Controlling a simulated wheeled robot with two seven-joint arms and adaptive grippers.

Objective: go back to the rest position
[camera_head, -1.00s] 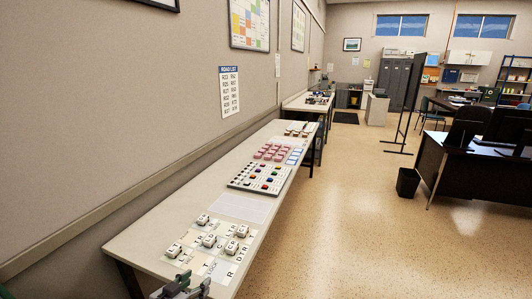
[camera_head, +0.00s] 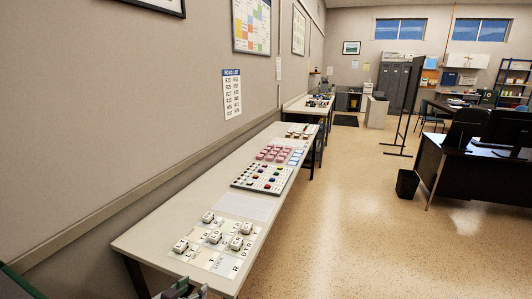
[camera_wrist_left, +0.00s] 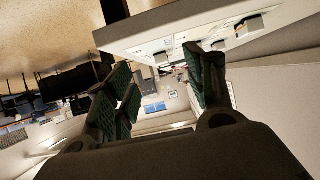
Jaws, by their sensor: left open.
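My left gripper (camera_head: 182,290) shows at the bottom edge of the head view, in front of the table's near end. In the left wrist view its two green-padded fingers (camera_wrist_left: 160,90) are spread apart with nothing between them. The long pale table (camera_head: 150,235) runs along the wall. Letter cubes (camera_head: 214,237) stand on a letter sheet (camera_head: 190,256) at the near end of the table. My right gripper is not in view.
A board with coloured pieces (camera_head: 262,178) and pink blocks (camera_head: 273,153) stand farther along the table. A dark desk (camera_head: 470,175) and a black bin (camera_head: 407,183) stand to the right. The floor between is clear.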

